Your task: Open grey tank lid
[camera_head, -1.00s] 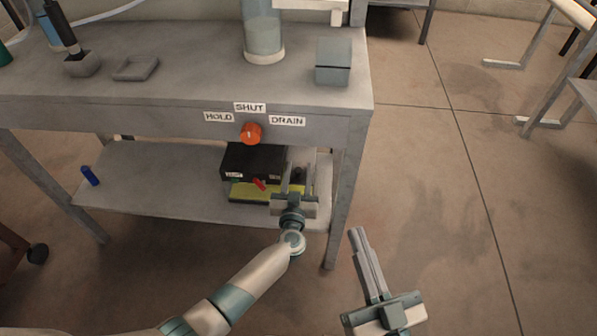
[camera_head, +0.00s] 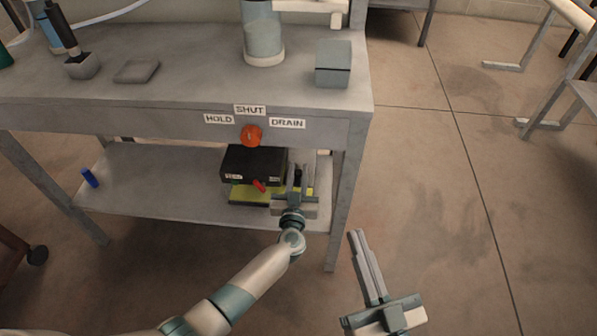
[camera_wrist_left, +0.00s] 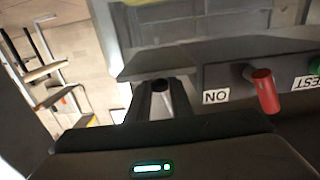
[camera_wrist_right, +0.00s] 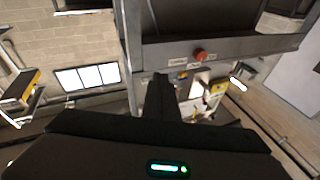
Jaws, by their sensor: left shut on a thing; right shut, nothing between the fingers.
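A dark box (camera_head: 253,165) with a red lever (camera_head: 259,185) sits on a yellow base on the lower shelf. In the left wrist view its dark grey flat top (camera_wrist_left: 190,58) overhangs a front with the red lever (camera_wrist_left: 264,92) and an ON label. My left gripper (camera_head: 297,178) is at the box's right side, shut on a small rod-like part (camera_wrist_left: 161,90), mostly hidden by the fingers. My right gripper (camera_head: 357,238) is shut and empty, right of the table over the floor. A small grey lidded box (camera_head: 333,65) stands closed on the tabletop. I cannot tell which is the grey tank.
The grey table (camera_head: 190,75) overhangs the lower shelf (camera_head: 135,175). An orange knob (camera_head: 251,135) on its front sits among HOLD, SHUT and DRAIN labels. The table's right leg (camera_head: 345,190) stands close to my left gripper.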

